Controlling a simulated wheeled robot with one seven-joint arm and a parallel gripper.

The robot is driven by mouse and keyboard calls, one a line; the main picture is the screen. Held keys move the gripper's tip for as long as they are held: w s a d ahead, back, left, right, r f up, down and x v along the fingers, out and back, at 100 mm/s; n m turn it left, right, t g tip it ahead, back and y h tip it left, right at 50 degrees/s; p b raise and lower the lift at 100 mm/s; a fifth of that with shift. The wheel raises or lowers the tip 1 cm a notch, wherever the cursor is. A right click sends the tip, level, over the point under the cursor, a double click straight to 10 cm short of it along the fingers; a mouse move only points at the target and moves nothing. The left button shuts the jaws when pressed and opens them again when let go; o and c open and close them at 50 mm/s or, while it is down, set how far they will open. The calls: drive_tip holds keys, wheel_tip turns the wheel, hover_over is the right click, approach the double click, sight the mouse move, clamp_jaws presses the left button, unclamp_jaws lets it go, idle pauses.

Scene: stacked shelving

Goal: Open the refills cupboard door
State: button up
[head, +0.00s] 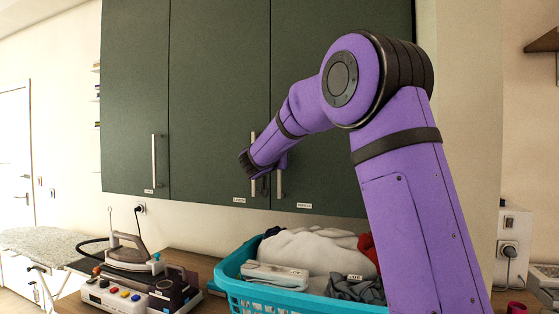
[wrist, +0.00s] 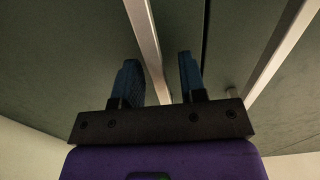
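Three dark green cupboard doors hang on the wall in the head view: left (head: 135,90), middle (head: 215,90) and right (head: 300,50). Each has a small white label low down, too small to read surely. The middle door's upright handle (head: 253,178) and the right door's handle (head: 279,184) stand close together either side of a seam. My gripper (wrist: 158,65) is open in the wrist view, with the left of these two handles (wrist: 146,35) running between its blue fingers. The other handle (wrist: 277,55) is outside, to the right. My forearm hides part of both handles in the head view.
A turquoise basket (head: 235,285) of laundry stands below the doors. An iron on its base (head: 135,290) is to its left, beside an ironing board (head: 40,243). The left door's handle (head: 153,160) is clear of my arm.

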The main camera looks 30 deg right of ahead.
drive_tip(key=shift+d, duration=0.15)
drive_tip(key=shift+c, duration=0.2)
clamp_jaws()
